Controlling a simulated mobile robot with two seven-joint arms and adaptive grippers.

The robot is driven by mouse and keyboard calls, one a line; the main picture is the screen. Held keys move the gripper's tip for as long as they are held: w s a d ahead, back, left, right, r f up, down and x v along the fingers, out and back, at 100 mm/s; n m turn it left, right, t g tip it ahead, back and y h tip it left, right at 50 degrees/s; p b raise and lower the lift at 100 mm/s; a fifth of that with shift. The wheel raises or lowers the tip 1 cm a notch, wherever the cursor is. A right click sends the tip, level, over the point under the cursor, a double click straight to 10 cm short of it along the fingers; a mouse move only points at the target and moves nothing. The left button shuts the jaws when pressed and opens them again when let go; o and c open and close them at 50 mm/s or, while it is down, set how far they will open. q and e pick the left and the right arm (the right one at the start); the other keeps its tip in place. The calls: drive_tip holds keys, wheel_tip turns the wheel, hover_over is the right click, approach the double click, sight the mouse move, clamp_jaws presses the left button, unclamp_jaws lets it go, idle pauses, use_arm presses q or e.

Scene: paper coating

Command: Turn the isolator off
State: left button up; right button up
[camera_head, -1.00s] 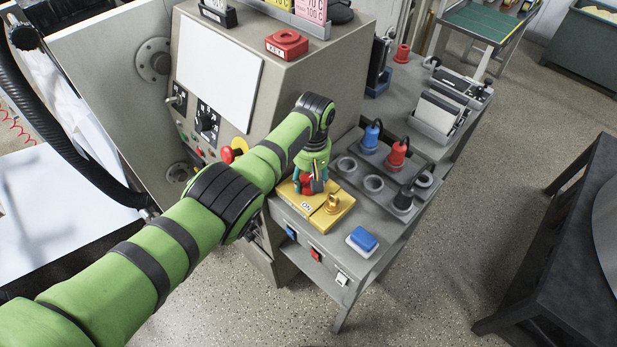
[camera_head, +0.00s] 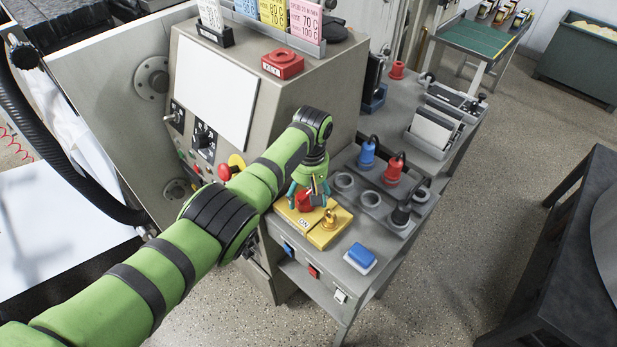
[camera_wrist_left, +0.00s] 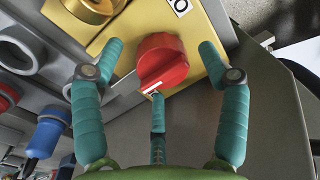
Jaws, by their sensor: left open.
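The isolator is a yellow box (camera_head: 325,236) with a red rotary knob (camera_head: 304,201) and a label that seems to read ON. It sits on the left end of the grey side bench. A brass fitting (camera_head: 330,219) stands beside the knob. My left gripper (camera_head: 309,190) is over the knob, pointing down. In the left wrist view the red knob (camera_wrist_left: 163,62) shows a white mark and lies between my open teal fingers. Two fingers flank it with gaps, and a third is just below it; whether that one touches is unclear. My right gripper is not in view.
A blue switch (camera_head: 360,257) is at the bench's front corner. A socket rack (camera_head: 372,198) with blue, red and black plugs stands behind. The grey machine cabinet (camera_head: 285,110) rises at the left, with a red button (camera_head: 225,172) on it.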

use_arm(q)
wheel_tip(320, 180, up, 11)
drive_tip(key=shift+d, duration=0.35)
drive_tip(key=shift+f, duration=0.15)
